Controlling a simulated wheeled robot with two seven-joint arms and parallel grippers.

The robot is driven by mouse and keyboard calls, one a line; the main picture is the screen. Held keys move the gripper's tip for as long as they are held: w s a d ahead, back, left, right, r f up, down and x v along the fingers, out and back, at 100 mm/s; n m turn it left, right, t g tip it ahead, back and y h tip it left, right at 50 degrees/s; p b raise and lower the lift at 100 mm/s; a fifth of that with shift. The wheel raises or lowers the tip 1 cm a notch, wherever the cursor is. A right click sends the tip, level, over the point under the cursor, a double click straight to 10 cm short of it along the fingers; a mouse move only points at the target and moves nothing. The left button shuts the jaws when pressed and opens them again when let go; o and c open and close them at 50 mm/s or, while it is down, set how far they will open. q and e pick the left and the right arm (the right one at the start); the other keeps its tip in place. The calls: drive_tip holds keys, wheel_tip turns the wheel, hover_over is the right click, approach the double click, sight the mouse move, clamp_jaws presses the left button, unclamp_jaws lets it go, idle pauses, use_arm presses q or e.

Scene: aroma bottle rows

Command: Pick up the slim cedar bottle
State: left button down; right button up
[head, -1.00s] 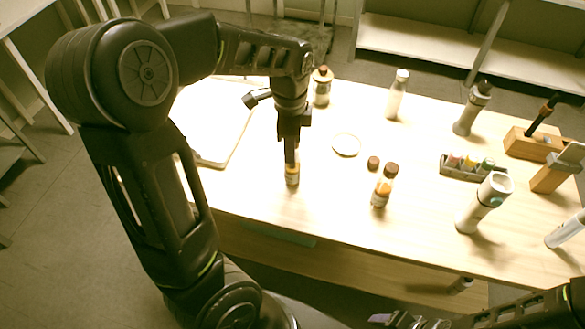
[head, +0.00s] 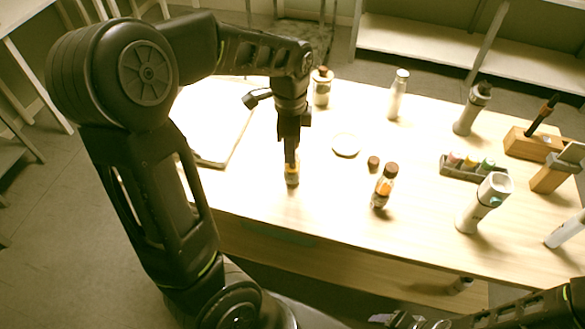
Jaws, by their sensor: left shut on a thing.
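My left gripper (head: 292,153) points down over the table and is shut on a slim bottle (head: 292,178) with a pale label and amber contents. The gripper hides its top, and I cannot read the label to tell if it is cedar. The bottle is upright, its base at or very near the tabletop. A similar bottle with a brown cap (head: 384,186) stands to its right, apart from the gripper. My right gripper (head: 385,319) is partly in view at the bottom edge; its jaws are unclear.
On the wooden table (head: 330,215) are a small brown cap (head: 373,162), a white round disc (head: 346,145), a corked jar (head: 321,88), a white bottle (head: 398,95), a grey tray of small vials (head: 460,171) and a grey cylinder (head: 484,203). An open book or board (head: 215,125) lies left.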

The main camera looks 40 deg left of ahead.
use_arm(q)
drive_tip(key=shift+r, duration=0.1)
wheel_tip(320, 180, up, 10)
drive_tip(key=shift+f+b, duration=0.1)
drive_tip(key=shift+b, duration=0.35)
idle(0.8)
